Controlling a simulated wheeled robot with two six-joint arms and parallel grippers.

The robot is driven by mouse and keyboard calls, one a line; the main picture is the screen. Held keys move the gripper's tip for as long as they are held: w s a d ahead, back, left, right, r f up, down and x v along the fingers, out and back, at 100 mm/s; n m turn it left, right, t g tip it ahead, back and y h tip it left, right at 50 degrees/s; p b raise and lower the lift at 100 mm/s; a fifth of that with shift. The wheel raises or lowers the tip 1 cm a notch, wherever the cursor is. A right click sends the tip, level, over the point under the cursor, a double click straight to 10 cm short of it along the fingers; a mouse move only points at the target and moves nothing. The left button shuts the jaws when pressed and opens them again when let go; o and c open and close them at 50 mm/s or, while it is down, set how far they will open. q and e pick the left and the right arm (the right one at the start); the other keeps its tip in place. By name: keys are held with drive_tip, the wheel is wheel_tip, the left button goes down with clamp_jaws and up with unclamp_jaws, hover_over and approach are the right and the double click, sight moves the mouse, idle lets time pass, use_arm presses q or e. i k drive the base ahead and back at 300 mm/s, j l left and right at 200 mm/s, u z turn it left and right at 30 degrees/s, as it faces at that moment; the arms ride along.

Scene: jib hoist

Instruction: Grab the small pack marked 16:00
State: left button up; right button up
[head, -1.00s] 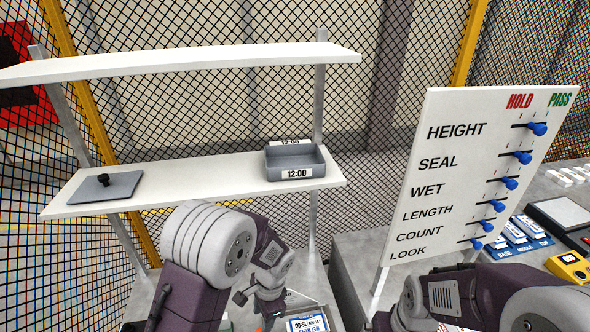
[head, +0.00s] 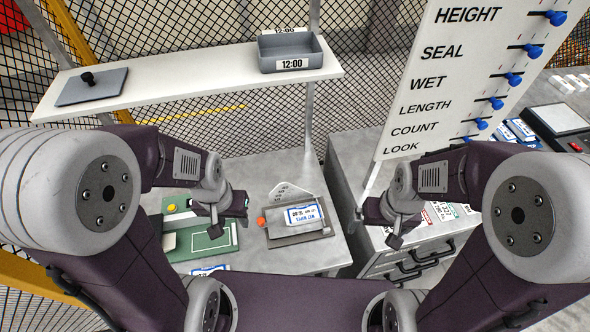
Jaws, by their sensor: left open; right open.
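A small white-and-blue pack (head: 303,214) lies on a grey plate-like device on the table in the head view; its print is too small to read surely as 16:00. Another white-and-blue pack (head: 208,270) shows in part at the table's lower edge, its marking unreadable. My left gripper (head: 214,230) is open and empty above the green board, left of the first pack and apart from it. My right gripper (head: 390,238) is open and empty to the right of that pack, near the drawer cabinet.
A shelf (head: 200,89) above the table bears a grey bin (head: 291,52) labelled 12:00 and a flat grey lid (head: 92,86). A sign board (head: 450,75) with blue sliders stands at the right. The grey device (head: 295,237) and green board (head: 188,243) occupy the table.

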sight(297, 216)
drive_tip(key=k+j+u, duration=0.1)
drive_tip(key=j, duration=0.2)
drive_tip(key=k+j+u, duration=0.2)
drive_tip(key=k+j, duration=0.15)
drive_tip(key=j, duration=0.25)
drive_tip(key=k+j+u, duration=0.1)
drive_tip(key=j, duration=0.25)
